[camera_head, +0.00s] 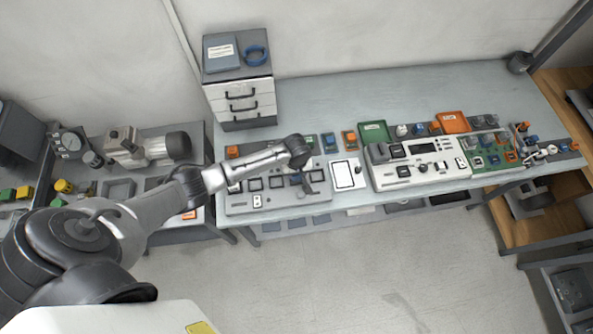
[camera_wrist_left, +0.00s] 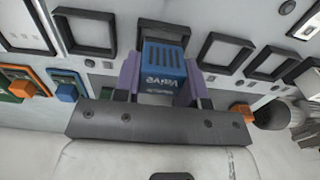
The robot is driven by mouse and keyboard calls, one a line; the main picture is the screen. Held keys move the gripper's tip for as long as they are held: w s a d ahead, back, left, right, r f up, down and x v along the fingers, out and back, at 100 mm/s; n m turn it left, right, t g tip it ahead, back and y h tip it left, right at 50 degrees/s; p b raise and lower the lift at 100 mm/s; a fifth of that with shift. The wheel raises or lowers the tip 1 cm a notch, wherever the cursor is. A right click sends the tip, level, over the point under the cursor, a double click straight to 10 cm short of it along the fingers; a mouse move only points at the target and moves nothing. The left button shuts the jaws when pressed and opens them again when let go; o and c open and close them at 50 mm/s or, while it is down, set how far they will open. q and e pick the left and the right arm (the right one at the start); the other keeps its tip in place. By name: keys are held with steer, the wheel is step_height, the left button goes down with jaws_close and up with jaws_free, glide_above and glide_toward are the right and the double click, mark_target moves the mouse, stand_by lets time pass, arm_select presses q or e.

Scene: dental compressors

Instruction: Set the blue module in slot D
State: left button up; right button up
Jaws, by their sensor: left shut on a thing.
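My left gripper (camera_wrist_left: 165,85) is shut on the blue module (camera_wrist_left: 165,62), a blue block with dark ribs and white lettering. The module sits between the two purplish fingers, over the row of dark square slot frames. One frame (camera_wrist_left: 85,30) lies left of it in the wrist view and another (camera_wrist_left: 222,52) to its right. I cannot tell whether the module is above a slot or partly inside one. In the head view the gripper (camera_head: 308,182) is over the right part of the grey slot panel (camera_head: 275,205). Slot letters are not readable.
Small blue and orange modules (camera_head: 349,138) stand along the bench behind the panel. A framed white plate (camera_head: 346,174) and a grey control unit (camera_head: 415,162) are to the right. A drawer cabinet (camera_head: 240,95) stands at the back left. The rear bench is mostly clear.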

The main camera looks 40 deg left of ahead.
arm_select(q)
steer(key=shift+f, duration=0.6)
steer(key=shift+f, duration=0.25)
stand_by(0.5)
steer(key=o, duration=1.3)
steer(key=shift+o, duration=0.2)
steer(key=shift+r, duration=0.1)
step_height(320, 180, up, 3)
steer(key=p, duration=0.3)
steer(key=shift+p, duration=0.3)
step_height(320, 180, up, 4)
steer(key=p, duration=0.4)
steer(key=shift+p, duration=0.4)
